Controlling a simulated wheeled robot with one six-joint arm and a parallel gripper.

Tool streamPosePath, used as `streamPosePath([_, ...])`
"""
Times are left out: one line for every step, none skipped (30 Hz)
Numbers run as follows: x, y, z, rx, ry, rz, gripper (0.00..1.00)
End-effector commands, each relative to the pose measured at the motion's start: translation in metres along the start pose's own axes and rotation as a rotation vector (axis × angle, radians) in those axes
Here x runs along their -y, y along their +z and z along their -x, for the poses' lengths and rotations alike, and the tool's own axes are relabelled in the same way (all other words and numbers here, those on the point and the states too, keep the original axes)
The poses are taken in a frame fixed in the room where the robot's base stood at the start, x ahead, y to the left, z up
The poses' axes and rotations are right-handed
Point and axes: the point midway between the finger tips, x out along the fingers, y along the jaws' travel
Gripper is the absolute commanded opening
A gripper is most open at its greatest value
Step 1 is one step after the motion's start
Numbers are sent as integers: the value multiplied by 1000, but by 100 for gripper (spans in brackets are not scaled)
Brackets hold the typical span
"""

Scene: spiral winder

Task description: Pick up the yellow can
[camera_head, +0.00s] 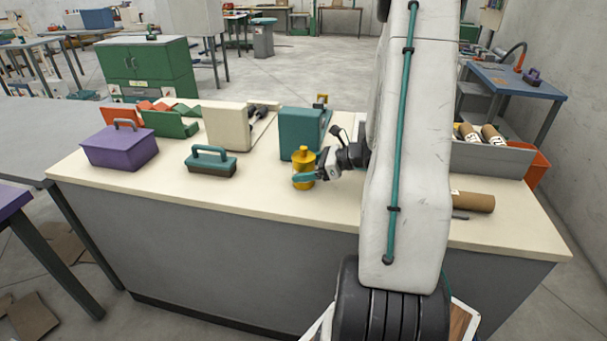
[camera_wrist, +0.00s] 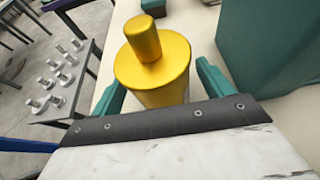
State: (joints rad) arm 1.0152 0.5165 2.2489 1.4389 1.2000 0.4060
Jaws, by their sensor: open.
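The yellow can (camera_head: 303,158) stands upright on the cream worktop (camera_head: 250,197), with a narrower yellow cap on top. In the wrist view the yellow can (camera_wrist: 165,75) stands between my two teal fingers, one on each side. My gripper (camera_head: 305,177) is open around the can at its lower part. In the wrist view a gap shows between the right finger of my gripper (camera_wrist: 160,92) and the can; the left finger lies close to it. The can's lower part is hidden there by the gripper's palm.
A teal box (camera_head: 300,132) stands just behind the can. A teal-handled brush (camera_head: 211,162) and a purple toolbox (camera_head: 119,147) are to the left. A cream box (camera_head: 226,127) stands behind the brush. A brown cardboard tube (camera_head: 474,202) lies at the right, near a grey panel (camera_head: 492,159).

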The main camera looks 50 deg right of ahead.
Motion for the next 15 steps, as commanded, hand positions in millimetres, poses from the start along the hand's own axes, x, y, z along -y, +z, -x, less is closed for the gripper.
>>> streamPosePath([0,0,-5,-1,1,0,79])
streamPosePath([0,0,-6,-1,0,0,79])
streamPosePath([0,0,-8,-1,0,0,79])
streamPosePath([0,0,-8,-1,-1,0,79])
streamPosePath([1,0,-8,-1,-2,0,79])
streamPosePath([1,-1,-8,-1,-2,0,79])
streamPosePath([1,-1,-8,-1,-2,0,79])
streamPosePath([1,-1,-8,-1,-2,0,79])
streamPosePath([1,-1,-8,-1,-3,0,79])
streamPosePath([1,-1,-7,-1,-3,0,77])
streamPosePath([1,-1,-7,-1,-4,0,68])
streamPosePath([2,-1,-7,-1,-4,0,57])
streamPosePath([1,-1,-7,-1,-4,0,49])
streamPosePath([1,-1,-7,-1,-4,0,40])
streamPosePath([1,-1,-7,-1,-3,0,29])
